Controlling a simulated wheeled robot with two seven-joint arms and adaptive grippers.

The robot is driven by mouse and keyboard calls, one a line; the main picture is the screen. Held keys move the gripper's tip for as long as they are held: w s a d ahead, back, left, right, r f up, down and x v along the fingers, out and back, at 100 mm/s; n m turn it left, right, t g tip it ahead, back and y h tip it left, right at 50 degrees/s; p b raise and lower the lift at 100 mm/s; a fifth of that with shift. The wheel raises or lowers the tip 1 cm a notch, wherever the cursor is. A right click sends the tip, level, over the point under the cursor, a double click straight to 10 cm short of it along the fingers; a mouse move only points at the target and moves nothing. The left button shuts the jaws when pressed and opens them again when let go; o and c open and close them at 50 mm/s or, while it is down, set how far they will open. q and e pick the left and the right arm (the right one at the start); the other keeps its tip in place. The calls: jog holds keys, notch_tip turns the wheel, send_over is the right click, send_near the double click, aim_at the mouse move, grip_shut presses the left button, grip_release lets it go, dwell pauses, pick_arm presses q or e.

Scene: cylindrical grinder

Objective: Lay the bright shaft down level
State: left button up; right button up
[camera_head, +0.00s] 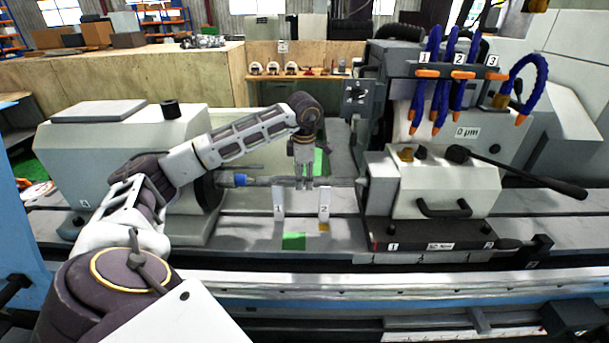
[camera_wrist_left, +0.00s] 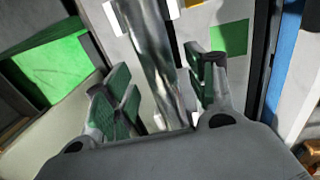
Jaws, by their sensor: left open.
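The bright shaft (camera_head: 262,181) lies about level across the white rests marked 1 (camera_head: 279,206) and 2 (camera_head: 324,206), between the headstock on the left and the tailstock on the right. Whether it touches both rests is hard to tell. My left gripper (camera_head: 304,183) points down over the shaft between the two rests. In the left wrist view the shaft (camera_wrist_left: 153,45) runs between the open green-padded fingers, with a gap at each side. The fingers hide a short part of the shaft in the head view. My right gripper is not in view.
The headstock housing (camera_head: 125,140) stands left and the tailstock (camera_head: 440,185) right, with a black lever (camera_head: 530,172) sticking out. Blue coolant hoses (camera_head: 450,75) hang above the tailstock. A green patch (camera_head: 293,241) lies on the machine bed in front of the rests.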

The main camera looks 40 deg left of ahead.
pick_arm(q)
notch_tip(320, 180, up, 12)
jog(key=s+d, duration=0.1)
jog(key=shift+s, duration=0.2)
dwell(0.8)
dwell(0.8)
jog(key=shift+d+f, duration=0.1)
jog(key=shift+d, duration=0.05)
